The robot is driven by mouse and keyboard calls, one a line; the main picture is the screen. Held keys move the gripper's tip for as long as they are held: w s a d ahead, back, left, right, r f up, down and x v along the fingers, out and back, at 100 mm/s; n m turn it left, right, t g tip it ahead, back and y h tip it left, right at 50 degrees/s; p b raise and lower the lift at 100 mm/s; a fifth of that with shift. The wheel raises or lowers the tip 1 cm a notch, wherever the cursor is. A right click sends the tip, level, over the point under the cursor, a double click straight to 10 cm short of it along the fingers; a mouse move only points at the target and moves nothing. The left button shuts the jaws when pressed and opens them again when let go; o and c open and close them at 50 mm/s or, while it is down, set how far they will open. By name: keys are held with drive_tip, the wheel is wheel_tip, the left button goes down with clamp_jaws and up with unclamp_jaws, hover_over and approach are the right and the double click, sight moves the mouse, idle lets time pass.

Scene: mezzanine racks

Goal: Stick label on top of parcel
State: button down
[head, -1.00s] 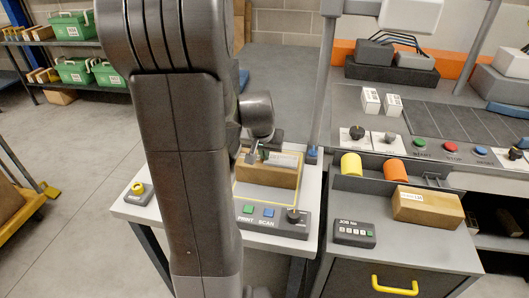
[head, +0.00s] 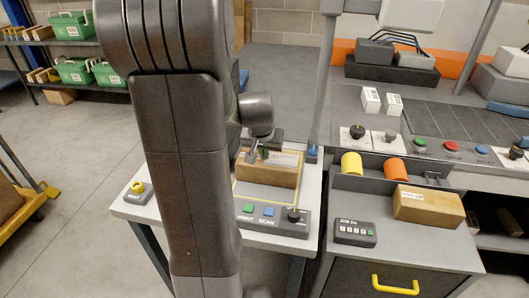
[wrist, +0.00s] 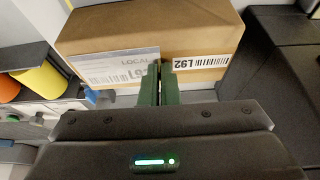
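The parcel is a brown cardboard box (head: 262,178) inside the yellow outline on the bench plate. It also fills the upper part of the wrist view (wrist: 110,42). A pale label (head: 285,159) lies at the parcel's upper side, right of my gripper (head: 257,154). In the wrist view this label (wrist: 115,66) has printed text and its edge meets the fingertips. A second white barcode label reading L92 (wrist: 200,62) is on the parcel, on the other side of the fingers. My green fingers (wrist: 160,72) are close together at the label's edge. Full contact between label and cardboard cannot be made out.
A control panel with PRINT and SCAN buttons (head: 268,220) stands at the plate's front. Yellow (head: 351,164) and orange (head: 395,170) rolls and another labelled parcel (head: 427,207) are to the right. A small keypad (head: 354,232) sits near them.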

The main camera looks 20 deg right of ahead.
drive_tip(key=c, duration=2.1)
unclamp_jaws()
drive_tip(key=shift+f, duration=0.1)
drive_tip(key=o, duration=0.8)
wheel_tip(320, 180, up, 7)
drive_tip(key=p, duration=0.5)
